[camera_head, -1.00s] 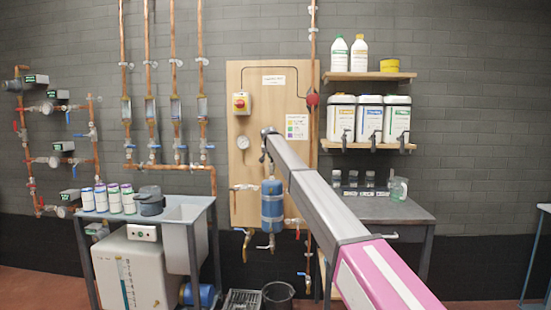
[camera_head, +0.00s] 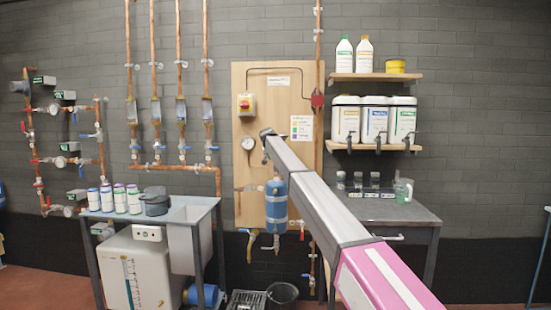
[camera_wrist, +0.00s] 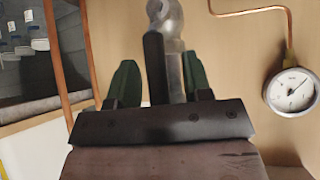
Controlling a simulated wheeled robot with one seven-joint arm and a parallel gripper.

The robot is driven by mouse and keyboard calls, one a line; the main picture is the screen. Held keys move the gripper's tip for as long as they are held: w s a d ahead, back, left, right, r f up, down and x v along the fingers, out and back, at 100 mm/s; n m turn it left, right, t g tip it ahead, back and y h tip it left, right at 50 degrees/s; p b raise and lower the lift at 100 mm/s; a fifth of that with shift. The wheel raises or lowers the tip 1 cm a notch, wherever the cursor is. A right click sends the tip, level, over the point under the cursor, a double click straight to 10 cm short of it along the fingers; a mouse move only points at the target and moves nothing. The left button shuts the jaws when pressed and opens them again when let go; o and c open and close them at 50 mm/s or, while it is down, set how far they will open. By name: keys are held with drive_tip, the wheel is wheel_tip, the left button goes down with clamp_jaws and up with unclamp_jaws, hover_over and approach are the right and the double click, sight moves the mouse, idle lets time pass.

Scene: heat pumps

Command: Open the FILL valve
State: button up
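No FILL label is legible, so I cannot tell which valve is the FILL valve. My arm covers part of the board, and my gripper's fingers are hard to make out there. In the wrist view my gripper (camera_wrist: 160,80) has its green fingers apart. A black bar (camera_wrist: 155,65) and a metal fitting (camera_wrist: 167,20) show between them; I cannot tell whether the fingers touch either. The gauge (camera_wrist: 291,92) is to the right.
A sink bench (camera_head: 185,210) with several cans stands left of the board. A dark table (camera_head: 385,212) with jars stands right, under wall shelves (camera_head: 372,77) of bottles and canisters. A bucket (camera_head: 283,293) is on the floor below. Piping with valves lines the left wall.

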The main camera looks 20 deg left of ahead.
drive_tip(key=v, duration=1)
drive_tip(key=shift+s+r, duration=0.25)
drive_tip(key=shift+s, duration=0.05)
